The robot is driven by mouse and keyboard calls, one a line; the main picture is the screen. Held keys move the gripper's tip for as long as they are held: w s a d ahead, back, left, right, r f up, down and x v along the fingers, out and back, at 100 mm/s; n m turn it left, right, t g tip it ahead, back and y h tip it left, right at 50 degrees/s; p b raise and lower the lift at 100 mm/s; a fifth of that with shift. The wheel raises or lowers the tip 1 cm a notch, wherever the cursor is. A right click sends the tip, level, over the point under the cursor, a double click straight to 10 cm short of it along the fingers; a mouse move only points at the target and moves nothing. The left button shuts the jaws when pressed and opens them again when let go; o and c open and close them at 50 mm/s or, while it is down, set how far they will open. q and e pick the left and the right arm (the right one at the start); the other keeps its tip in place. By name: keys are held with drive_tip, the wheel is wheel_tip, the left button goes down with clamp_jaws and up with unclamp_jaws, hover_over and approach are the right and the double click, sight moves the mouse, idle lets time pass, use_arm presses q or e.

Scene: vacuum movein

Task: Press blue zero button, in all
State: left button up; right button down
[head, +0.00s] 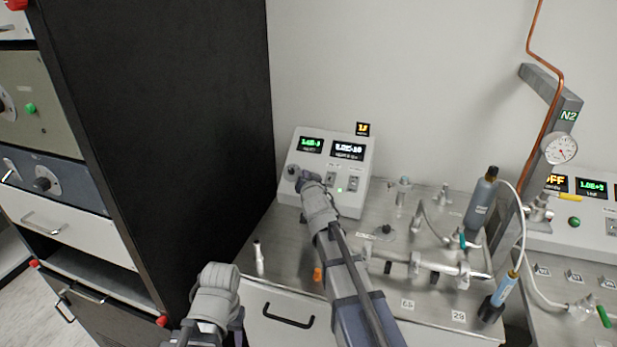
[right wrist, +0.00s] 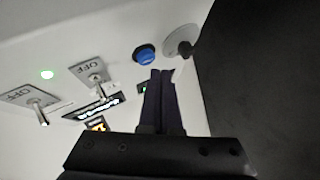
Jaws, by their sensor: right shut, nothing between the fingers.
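The blue button (right wrist: 145,53) is a round cap on the white panel, beside a grey round knob, in the right wrist view. My right gripper (right wrist: 161,74) is shut and empty, its dark fingertips pointing at the panel just below and right of the button in that view. I cannot tell whether they touch. In the head view my right gripper (head: 302,180) is at the left of the white control box (head: 328,135) and hides the button. Part of my left arm shows low in the head view, but its fingers do not.
The box has green and white displays, two OFF switches (right wrist: 92,70) and a green light (right wrist: 47,74). A tall black cabinet (head: 180,120) stands close on the left. Metal piping (head: 410,262) and a bottle (head: 481,200) crowd the steel bench to the right.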

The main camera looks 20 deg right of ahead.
idle(0.7)
drive_tip(key=shift+w+d+f+b, duration=0.15)
drive_tip(key=shift+w+f+b, duration=0.1)
drive_tip(key=shift+f+b, duration=0.15)
drive_tip(key=shift+w+d+f, duration=0.1)
drive_tip(key=shift+w+f, duration=0.1)
drive_tip(key=shift+f, duration=0.1)
idle(0.7)
drive_tip(key=shift+r, duration=0.1)
drive_tip(key=shift+s+a+r+p, duration=0.25)
drive_tip(key=shift+s+r+p, duration=0.2)
drive_tip(key=shift+r, duration=0.15)
idle(0.4)
drive_tip(key=r+p, duration=0.1)
drive_tip(key=s+a+r+p, duration=0.1)
drive_tip(key=s+r+p, duration=0.1)
drive_tip(key=r+p, duration=0.1)
drive_tip(key=shift+s+a, duration=0.25)
drive_tip(key=shift+a, duration=0.1)
drive_tip(key=shift+f, duration=0.1)
idle(0.4)
